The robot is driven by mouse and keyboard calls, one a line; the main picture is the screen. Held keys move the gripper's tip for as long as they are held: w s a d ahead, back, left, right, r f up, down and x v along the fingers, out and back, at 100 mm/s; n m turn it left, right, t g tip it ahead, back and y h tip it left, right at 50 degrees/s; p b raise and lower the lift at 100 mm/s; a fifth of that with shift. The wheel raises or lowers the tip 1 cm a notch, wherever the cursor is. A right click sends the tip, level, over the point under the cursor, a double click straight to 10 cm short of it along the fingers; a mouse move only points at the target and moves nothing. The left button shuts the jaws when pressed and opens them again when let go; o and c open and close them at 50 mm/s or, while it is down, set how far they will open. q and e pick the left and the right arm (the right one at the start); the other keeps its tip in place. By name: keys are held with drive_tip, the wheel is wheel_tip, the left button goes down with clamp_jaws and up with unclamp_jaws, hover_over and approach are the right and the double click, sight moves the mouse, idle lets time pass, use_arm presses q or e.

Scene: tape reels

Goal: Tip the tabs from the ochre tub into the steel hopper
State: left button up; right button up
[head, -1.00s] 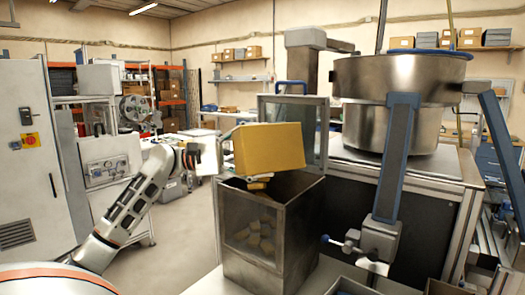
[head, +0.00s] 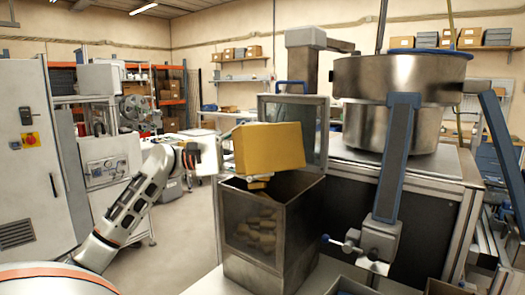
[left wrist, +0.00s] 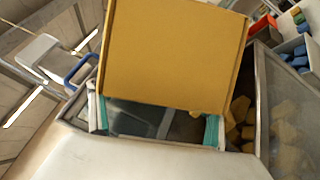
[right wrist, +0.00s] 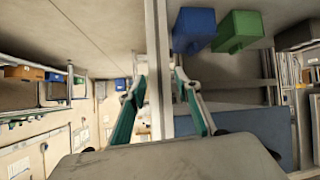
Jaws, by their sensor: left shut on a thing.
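The ochre tub (head: 270,148) is tilted in the air over the open top of the steel hopper (head: 303,235). My left gripper (left wrist: 155,122) is shut on the tub, which also fills the upper middle of the left wrist view (left wrist: 170,60). Tan tabs (head: 258,182) show just under the tub's lower edge. More tabs (head: 263,232) lie heaped behind the hopper's front window and also show in the left wrist view (left wrist: 238,112). The tub's inside is hidden. My right gripper (right wrist: 160,112) is open, with no held thing visible; it is outside the head view.
A large steel bowl (head: 400,95) stands on the machine bench right of the hopper. A clear-paned guard (head: 308,130) with a blue handle rises behind the tub. Blue (right wrist: 193,30) and green (right wrist: 238,30) bins show in the right wrist view. Open floor lies left of the hopper.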

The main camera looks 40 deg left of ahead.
use_arm(q)
wheel_tip(320, 180, up, 5)
drive_tip(key=m+y+p, duration=0.1)
drive_tip(key=m+y, duration=0.2)
drive_tip(key=m, duration=0.2)
drive_tip(key=m+y+p, duration=0.1)
drive_tip(key=m+y, duration=0.1)
drive_tip(key=m, duration=0.4)
drive_tip(key=m+g+y+p, duration=0.1)
drive_tip(key=m+y, duration=0.2)
drive_tip(key=m, duration=0.3)
drive_tip(key=shift+y, duration=0.3)
